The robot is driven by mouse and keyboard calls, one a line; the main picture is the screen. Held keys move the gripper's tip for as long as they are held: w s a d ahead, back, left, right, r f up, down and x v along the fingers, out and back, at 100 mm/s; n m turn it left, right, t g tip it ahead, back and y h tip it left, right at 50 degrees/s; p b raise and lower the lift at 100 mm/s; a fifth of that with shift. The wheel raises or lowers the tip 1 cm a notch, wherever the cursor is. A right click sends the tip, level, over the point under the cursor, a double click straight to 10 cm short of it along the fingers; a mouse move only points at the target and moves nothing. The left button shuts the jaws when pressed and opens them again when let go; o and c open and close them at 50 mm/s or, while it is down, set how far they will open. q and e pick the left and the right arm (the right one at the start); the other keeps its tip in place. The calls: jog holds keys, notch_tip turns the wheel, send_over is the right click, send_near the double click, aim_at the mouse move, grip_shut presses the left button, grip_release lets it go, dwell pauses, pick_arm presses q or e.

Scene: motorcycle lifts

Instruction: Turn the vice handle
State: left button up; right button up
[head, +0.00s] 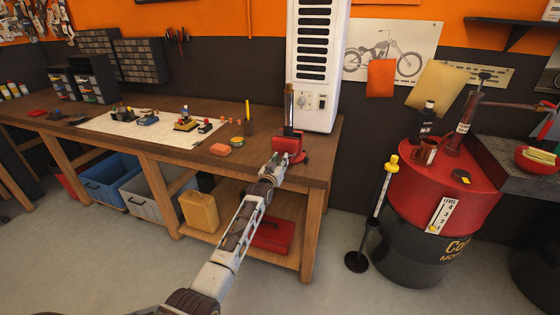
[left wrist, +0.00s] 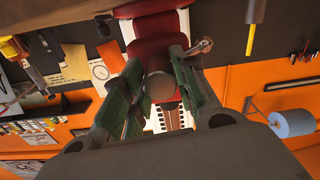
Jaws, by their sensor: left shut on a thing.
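The red vice (head: 288,146) stands at the right front corner of the wooden workbench. My left gripper (head: 274,171) is at the front of the vice, its arm reaching up from the bottom of the head view. In the left wrist view the gripper's dark green fingers (left wrist: 162,95) are shut on the vice handle (left wrist: 160,88), whose brown rounded end shows between them. The red vice body (left wrist: 155,28) is just beyond. A metal lever end (left wrist: 204,46) shows beside the right finger. My right gripper is not in view.
A white heater-like cabinet (head: 316,60) stands behind the vice. A red drum (head: 440,185) and a yellow-topped stand (head: 377,205) are on the right.

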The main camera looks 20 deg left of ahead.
pick_arm(q)
jog(key=n, duration=0.5)
jog(key=shift+w+r, duration=0.1)
jog(key=shift+r, duration=0.25)
jog(key=shift+r, duration=0.1)
jog(key=o, duration=1)
jog(key=shift+s+f, duration=0.45)
jog(key=shift+s, duration=0.4)
jog(key=shift+s+a+r, duration=0.1)
jog(key=shift+s, duration=2.45)
jog(key=shift+s+a, duration=0.1)
jog(key=shift+s, duration=2.45)
